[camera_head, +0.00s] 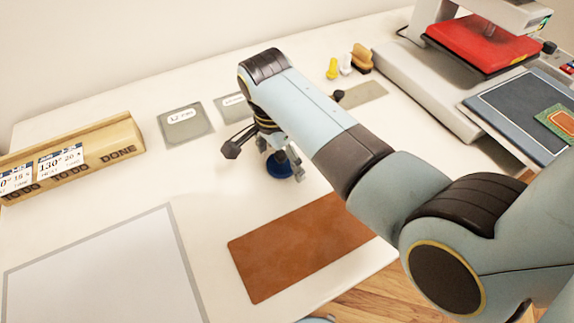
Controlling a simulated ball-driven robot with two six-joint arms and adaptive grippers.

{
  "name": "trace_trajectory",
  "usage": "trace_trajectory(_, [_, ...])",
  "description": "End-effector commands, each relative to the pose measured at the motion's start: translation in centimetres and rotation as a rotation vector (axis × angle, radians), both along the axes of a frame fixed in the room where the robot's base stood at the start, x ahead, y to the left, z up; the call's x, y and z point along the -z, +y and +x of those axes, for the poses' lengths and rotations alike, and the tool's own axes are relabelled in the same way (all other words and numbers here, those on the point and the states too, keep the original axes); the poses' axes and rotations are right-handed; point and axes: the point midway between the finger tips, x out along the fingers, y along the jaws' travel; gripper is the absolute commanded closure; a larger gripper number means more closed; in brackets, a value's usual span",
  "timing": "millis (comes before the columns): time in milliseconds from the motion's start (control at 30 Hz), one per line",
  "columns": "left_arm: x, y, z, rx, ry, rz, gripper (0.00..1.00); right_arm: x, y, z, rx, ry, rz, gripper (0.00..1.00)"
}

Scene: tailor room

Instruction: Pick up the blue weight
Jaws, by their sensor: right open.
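The blue weight (279,168) stands on the white table, below my right gripper (283,160). The gripper points down over it, with its fingers on either side of the weight's upper part. The fingers are open. The wrist and fingers hide the top of the weight, and I cannot tell whether they touch it. My right arm comes in from the right and crosses the middle of the view. My left gripper is not in view.
A brown leather mat (290,245) and a grey-edged white board (105,275) lie in front. Labelled grey pads (186,125) lie behind. A wooden tray (100,150) is at left; a red heat press (480,42) is at back right, near small yellow (332,68) and white pieces.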

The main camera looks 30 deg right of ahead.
Motion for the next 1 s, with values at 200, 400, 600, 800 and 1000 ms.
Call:
trace_trajectory(200, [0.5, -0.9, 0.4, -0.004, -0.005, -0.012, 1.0, 0.3, 0.2, 0.0, 0.002, 0.0, 0.002, 0.12])
trace_trajectory(400, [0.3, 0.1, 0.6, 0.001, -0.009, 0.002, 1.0, 0.3, 0.2, 0.0, 0.002, 0.0, 0.001, 0.29])
trace_trajectory(600, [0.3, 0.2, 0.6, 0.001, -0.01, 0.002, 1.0, 0.3, 0.2, 0.0, 0.002, 0.0, 0.001, 0.55])
trace_trajectory(800, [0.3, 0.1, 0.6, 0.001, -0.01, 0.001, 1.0, 0.3, 0.2, -0.1, 0.002, 0.0, 0.002, 0.81])
trace_trajectory(1000, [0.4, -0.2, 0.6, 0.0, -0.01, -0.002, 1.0, 0.3, 0.2, 0.0, 0.002, -0.002, 0.001, 0.91])
